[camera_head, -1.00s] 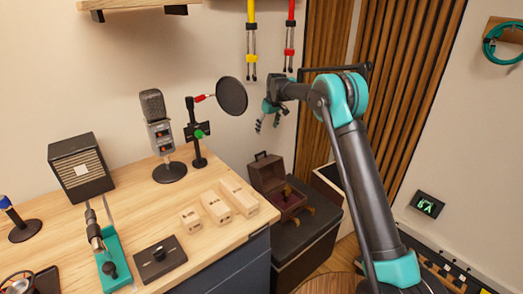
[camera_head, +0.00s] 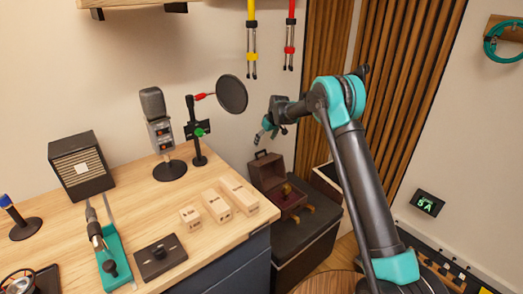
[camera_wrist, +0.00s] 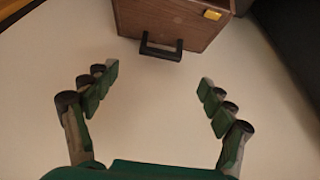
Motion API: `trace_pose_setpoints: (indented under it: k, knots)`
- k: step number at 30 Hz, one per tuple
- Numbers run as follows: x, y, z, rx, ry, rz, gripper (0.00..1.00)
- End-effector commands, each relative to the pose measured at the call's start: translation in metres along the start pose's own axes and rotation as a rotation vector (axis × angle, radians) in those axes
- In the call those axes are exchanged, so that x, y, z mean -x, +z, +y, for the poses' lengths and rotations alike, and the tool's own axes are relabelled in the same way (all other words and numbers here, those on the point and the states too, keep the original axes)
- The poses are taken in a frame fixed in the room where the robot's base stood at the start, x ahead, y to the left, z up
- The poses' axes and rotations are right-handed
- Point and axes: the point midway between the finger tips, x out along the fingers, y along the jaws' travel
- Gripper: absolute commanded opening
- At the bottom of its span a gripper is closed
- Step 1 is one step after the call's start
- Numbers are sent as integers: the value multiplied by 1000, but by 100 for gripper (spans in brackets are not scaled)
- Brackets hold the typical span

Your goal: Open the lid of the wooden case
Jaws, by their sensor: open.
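The wooden case (camera_head: 267,172) sits on a dark box to the right of the desk. Its brown lid stands raised, with a dark handle on the upper edge, and yellowish items show in the open lower part. In the wrist view part of the wooden case (camera_wrist: 170,22) shows at the top, with its black handle (camera_wrist: 161,51) and a yellow fitting (camera_wrist: 212,14). My gripper (camera_head: 265,137) is above the raised lid, apart from it. In the wrist view the fingers of my gripper (camera_wrist: 158,82) are spread and empty, with the handle beyond them.
The desk (camera_head: 110,190) to the left holds wooden blocks (camera_head: 216,206), a microphone (camera_head: 158,125) and a pop filter (camera_head: 232,94) near my gripper. Cables hang on the wall behind. Slatted wood panels stand behind my arm.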

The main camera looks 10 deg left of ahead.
Motion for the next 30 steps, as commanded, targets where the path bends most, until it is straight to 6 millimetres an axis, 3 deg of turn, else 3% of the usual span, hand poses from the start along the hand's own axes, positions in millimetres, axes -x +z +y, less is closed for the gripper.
trace_pose_setpoints:
  k: [6,12,25,30]
  knots:
    - [-42,0,0,1,0,0,83]
    - [-65,0,0,1,0,0,83]
    - [-73,0,0,1,0,0,83]
    - [-73,0,0,1,0,0,62]
